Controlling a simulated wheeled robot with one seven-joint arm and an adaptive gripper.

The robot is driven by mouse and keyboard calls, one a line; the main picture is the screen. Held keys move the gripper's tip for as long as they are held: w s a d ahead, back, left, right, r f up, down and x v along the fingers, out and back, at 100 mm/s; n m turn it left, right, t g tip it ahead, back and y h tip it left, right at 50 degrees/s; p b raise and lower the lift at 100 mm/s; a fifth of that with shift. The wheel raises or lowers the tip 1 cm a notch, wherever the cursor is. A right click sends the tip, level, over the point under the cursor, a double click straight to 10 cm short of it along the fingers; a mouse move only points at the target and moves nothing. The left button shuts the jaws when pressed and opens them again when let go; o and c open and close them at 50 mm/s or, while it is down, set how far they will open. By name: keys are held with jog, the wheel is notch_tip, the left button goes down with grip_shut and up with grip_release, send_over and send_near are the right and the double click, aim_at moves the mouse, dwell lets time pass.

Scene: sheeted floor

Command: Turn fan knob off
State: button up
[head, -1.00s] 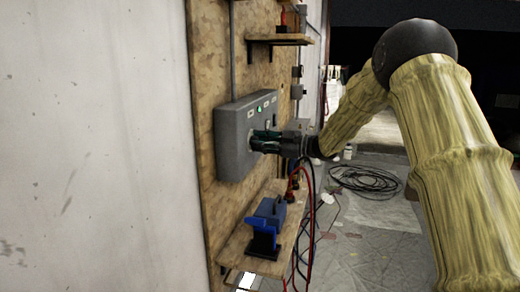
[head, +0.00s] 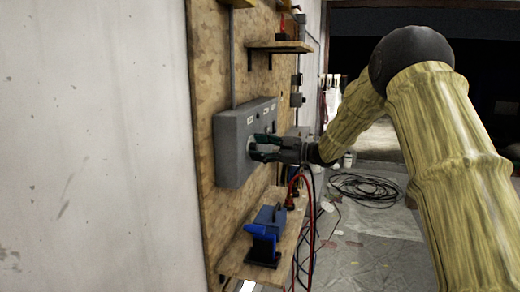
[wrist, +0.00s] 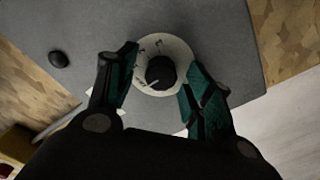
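The grey control box (head: 232,165) is mounted on the wooden board. It carries small white labels, and no green light shows on its face. The fan knob (wrist: 160,72) is a round black knob with a pale pointer line, on a white dial (wrist: 178,50) with dark marks. My gripper (head: 257,147) is at the box face. In the wrist view my gripper (wrist: 162,62) is open, with one green-padded finger on each side of the dial. The fingers look apart from the black knob. In the head view the gripper hides the knob.
A second dark round knob or button (wrist: 58,60) sits on the box. Below the box, a shelf (head: 235,260) holds a blue tool (head: 265,230), with red and black cables hanging beside it. An upper shelf (head: 280,47) is above. Coiled black cable (head: 365,188) lies on the floor.

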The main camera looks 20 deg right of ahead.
jog(key=v, duration=1.2)
dwell(0.5)
